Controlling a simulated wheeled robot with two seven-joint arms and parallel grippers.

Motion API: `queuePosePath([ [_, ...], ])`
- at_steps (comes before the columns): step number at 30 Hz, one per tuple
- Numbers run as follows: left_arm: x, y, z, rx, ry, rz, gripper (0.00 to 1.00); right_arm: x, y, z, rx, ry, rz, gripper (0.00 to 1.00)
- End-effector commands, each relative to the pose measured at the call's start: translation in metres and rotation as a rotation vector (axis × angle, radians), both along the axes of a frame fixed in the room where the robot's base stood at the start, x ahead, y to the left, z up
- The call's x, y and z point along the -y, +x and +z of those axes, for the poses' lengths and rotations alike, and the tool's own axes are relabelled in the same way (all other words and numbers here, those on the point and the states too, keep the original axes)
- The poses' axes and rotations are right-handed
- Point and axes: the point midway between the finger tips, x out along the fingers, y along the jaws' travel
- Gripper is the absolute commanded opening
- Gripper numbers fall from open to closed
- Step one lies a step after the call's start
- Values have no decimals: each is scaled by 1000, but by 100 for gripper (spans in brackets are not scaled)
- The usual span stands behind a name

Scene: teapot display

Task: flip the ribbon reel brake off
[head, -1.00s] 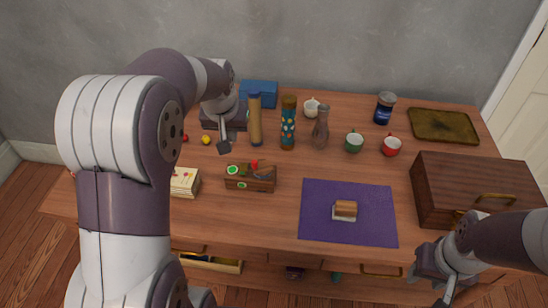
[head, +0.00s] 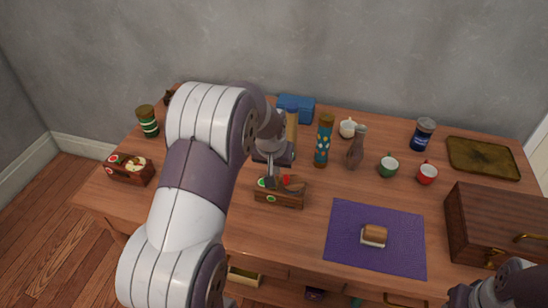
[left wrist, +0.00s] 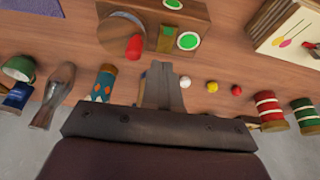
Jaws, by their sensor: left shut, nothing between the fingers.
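The ribbon reel, a wooden box (head: 280,197) with green round marks, stands at the middle front of the table. Its red-tipped lever (head: 286,180) shows on top. My left gripper (head: 270,180) is shut and empty, over the box's back edge. In the left wrist view its fingertips (left wrist: 160,68) are just below the knob, apparently apart from it. My right gripper (head: 468,298) is partly cut off.
A patterned cylinder (head: 323,142) and a brown vase (head: 356,149) stand behind the box. A purple mat (head: 345,245) with a small block (head: 374,235) lies to the right. Another wooden box (head: 130,170) stands at the left. A wooden chest (head: 490,215) is at far right.

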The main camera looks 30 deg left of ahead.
Motion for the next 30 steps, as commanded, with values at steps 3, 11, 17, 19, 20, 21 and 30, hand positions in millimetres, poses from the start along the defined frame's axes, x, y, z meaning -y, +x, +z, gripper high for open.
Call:
queuePosePath([
  [3,0,1,-20,-3,-1,0,0,0,0,-2,0,0,0,43],
  [11,-1,4,-36,0,0,0,0,0,0,-3,0,0,0,43],
  [17,-1,4,-36,1,-1,0,0,0,0,-3,0,0,0,43],
  [19,-1,4,-36,0,-1,0,0,0,0,-3,0,0,0,43],
  [20,-1,4,-37,0,0,0,0,0,0,-2,0,0,0,43],
  [21,-1,5,-40,-2,-1,0,0,0,0,-1,0,0,0,43],
  [30,-1,4,-43,-6,-2,0,0,0,0,-1,0,0,0,43],
])
